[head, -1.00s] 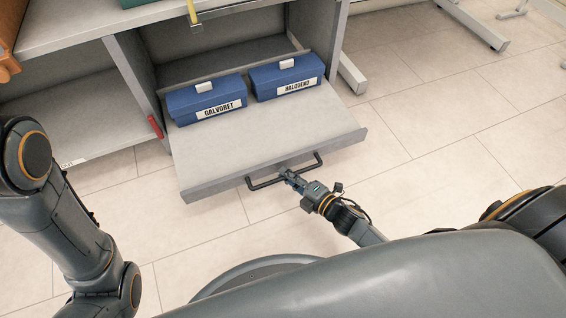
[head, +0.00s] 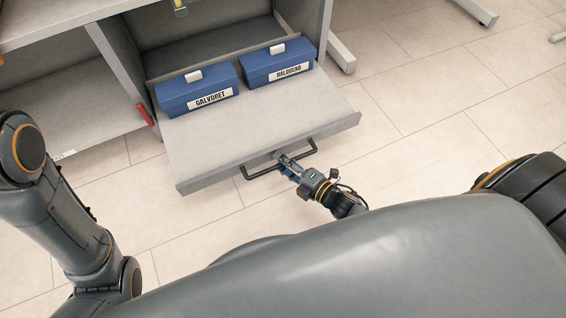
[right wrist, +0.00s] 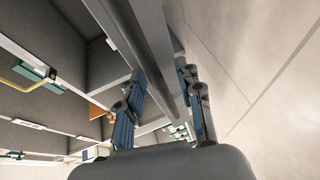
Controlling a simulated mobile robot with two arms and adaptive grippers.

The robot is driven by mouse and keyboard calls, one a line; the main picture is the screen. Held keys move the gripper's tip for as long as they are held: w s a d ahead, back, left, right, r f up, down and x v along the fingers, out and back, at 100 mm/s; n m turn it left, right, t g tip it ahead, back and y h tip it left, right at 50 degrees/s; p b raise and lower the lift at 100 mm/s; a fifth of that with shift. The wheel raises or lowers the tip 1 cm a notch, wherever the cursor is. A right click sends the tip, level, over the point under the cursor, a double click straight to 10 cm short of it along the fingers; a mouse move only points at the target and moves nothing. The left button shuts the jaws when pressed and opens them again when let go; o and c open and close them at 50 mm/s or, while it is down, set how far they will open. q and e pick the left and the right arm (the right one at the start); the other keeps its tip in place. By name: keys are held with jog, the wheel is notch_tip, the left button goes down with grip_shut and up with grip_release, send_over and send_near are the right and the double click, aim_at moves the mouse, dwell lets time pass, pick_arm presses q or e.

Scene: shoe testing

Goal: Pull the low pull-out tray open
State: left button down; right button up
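The low pull-out tray (head: 250,131) is a grey board that stands well out of the cabinet's lower right bay, over the floor. Its black bar handle (head: 254,174) runs along the front panel. My right gripper (head: 284,160) is at the middle of the handle. My left gripper is out of view.
The grey cabinet (head: 118,62) stands behind, with a red part (head: 146,115) on its upright left of the tray. An open lower shelf (head: 60,120) is to the left. The tiled floor (head: 420,130) is clear to the right of the tray.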

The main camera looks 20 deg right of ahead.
jog(key=v, duration=1.2)
jog(key=shift+r, duration=0.1)
